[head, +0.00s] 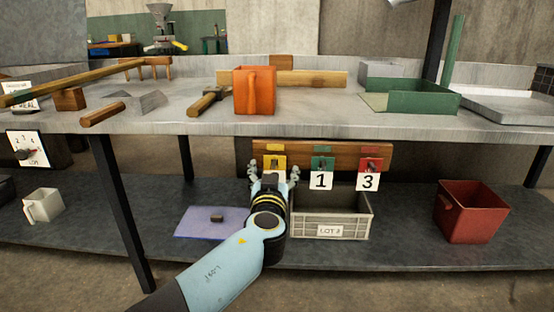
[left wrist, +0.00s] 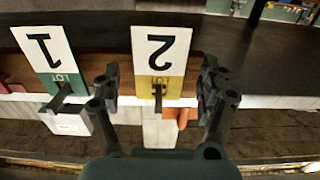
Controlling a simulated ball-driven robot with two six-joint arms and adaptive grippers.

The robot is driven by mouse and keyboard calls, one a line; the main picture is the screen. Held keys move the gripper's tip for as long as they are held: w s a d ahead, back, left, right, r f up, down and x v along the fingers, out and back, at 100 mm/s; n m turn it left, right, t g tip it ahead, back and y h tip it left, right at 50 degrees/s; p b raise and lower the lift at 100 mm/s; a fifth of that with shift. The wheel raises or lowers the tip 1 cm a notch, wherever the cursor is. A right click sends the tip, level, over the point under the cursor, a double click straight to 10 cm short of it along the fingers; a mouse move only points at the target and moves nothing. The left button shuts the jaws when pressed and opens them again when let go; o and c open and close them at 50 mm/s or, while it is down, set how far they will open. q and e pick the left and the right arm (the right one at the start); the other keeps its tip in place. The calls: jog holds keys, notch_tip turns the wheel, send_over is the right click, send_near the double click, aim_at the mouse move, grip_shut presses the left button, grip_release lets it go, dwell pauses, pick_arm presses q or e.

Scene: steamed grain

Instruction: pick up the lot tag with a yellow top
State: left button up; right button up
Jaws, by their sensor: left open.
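The lot tag with a yellow top (head: 274,161) hangs on a wooden board (head: 384,153) under the upper worktop. My left gripper hides its lower part. In the left wrist view the same tag (left wrist: 160,48) appears upside down with the number 2. My left gripper (head: 273,174) is open in front of it. Its fingers (left wrist: 160,90) stand on either side of the tag in the picture, and neither visibly touches it. Their depth relative to the tag is hard to tell. My right gripper is not in view.
A green-topped tag "1" (head: 321,172) and a red-topped tag "3" (head: 369,173) hang to the right. A grey crate (head: 353,229) stands below. A red bin (head: 471,213) is on the lower shelf. The upper worktop (head: 330,123) overhangs the tags.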

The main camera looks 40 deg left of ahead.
pick_arm(q)
jog(key=shift+w+a, duration=0.1)
jog(key=shift+w, duration=0.1)
jog(key=shift+r, duration=0.1)
jog(key=c, duration=1)
jog(key=shift+o, duration=0.2)
